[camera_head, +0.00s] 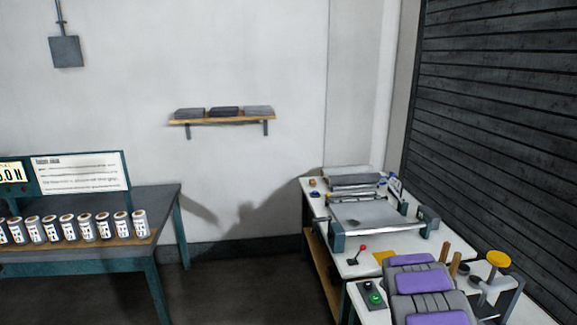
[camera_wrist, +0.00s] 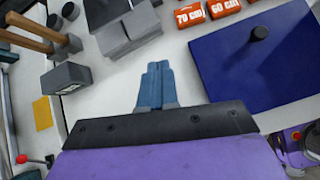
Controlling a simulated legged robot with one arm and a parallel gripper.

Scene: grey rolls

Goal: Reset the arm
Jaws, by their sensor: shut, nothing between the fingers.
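My gripper (camera_wrist: 157,82) shows in the wrist view with its two blue-grey fingers pressed together and nothing between them. It points over a white work surface (camera_wrist: 142,72), and the fingertips appear clear of the objects around them. In the head view my purple and grey arm is folded at the bottom right, in front of the white bench (camera_head: 352,262). The fingers cannot be made out in that view.
In the wrist view a dark blue panel (camera_wrist: 262,72) lies right of my gripper, grey blocks (camera_wrist: 128,32) beyond it, and wooden-handled tools (camera_wrist: 32,35) at left. A teal table (camera_head: 100,262) with several labelled rolls (camera_head: 87,228) stands left. Open floor (camera_head: 245,280) lies between.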

